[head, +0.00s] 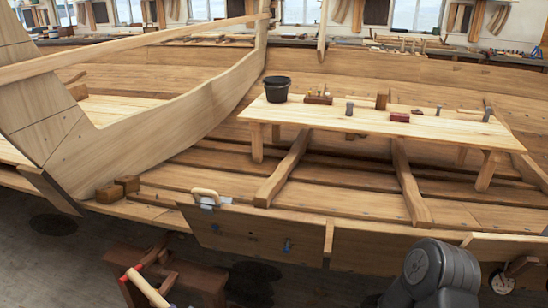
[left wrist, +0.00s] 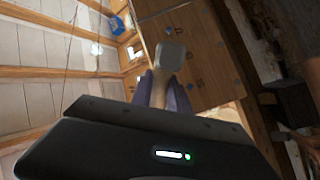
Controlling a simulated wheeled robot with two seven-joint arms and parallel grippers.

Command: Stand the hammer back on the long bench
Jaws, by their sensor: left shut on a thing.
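In the left wrist view my left gripper (left wrist: 161,93) is shut on the hammer (left wrist: 171,56). Its pale grey, squarish head sticks out beyond the purple-grey fingers. Most of its handle is hidden by the fingers and the gripper body. Neither gripper shows in the head view. The long bench (head: 330,119) is a pale plank top on legs inside the wooden hull, right of centre in the head view. It stands apart from the held hammer, which is out of the head view.
On the bench stand a black bucket (head: 277,89), a tool holder (head: 318,97), a small grey thing (head: 350,108), a brown block (head: 381,102), a red box (head: 400,117) and several small tools at the right. Bare planks lie along its front edge. The hull's side stands before it.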

